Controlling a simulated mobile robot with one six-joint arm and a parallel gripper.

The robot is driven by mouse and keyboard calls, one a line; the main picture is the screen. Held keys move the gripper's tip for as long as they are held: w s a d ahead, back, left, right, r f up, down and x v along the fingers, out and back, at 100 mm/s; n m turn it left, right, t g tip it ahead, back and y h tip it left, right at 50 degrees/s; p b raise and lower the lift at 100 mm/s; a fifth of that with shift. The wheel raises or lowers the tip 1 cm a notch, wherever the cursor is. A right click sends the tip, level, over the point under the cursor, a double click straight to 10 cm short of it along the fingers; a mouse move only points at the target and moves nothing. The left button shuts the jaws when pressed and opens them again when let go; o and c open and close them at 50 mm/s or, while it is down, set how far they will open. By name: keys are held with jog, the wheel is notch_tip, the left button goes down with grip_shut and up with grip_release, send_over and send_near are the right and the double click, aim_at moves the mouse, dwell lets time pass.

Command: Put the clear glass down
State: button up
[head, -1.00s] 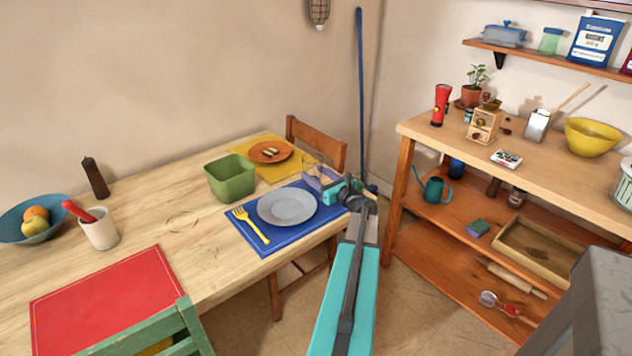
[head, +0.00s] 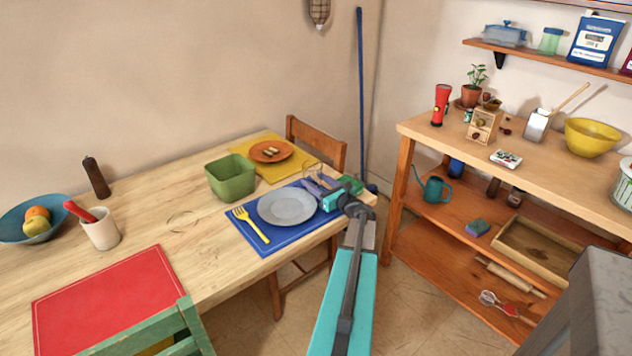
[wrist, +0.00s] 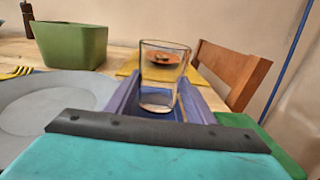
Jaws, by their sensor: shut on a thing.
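The clear glass (wrist: 162,75) stands upright between the fingers of my gripper (wrist: 155,100) in the wrist view. In the head view the glass (head: 312,170) is small and faint at the far right corner of the blue placemat (head: 262,237). My gripper (head: 318,184) is shut on it, low over the table (head: 190,262). The glass's base is partly hidden by the fingers, and I cannot tell whether it touches the surface. A grey plate (head: 286,206) lies on the blue placemat, just left of my gripper.
A green square bowl (head: 231,178) stands behind the plate. A yellow placemat (head: 285,172) with an orange plate (head: 270,151) lies beyond the glass. A wooden chair (head: 318,143) stands at the table's far end. A green thing (wrist: 262,135), partly hidden, is right of my gripper.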

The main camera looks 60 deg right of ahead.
jog(key=shift+f+b, duration=0.4)
jog(key=shift+f, duration=0.05)
jog(key=shift+s+a+f, duration=0.1)
jog(key=shift+a+f, duration=0.05)
jog(key=shift+f, duration=0.15)
jog(key=o, duration=1.3)
jog(key=shift+r, duration=0.15)
jog(key=shift+r+p, duration=0.35)
jog(key=v, duration=0.6)
jog(key=b+v, duration=0.1)
jog(key=v, duration=0.4)
jog(key=shift+s+r, duration=0.25)
jog(key=shift+s, duration=0.1)
jog(key=shift+s, duration=0.15)
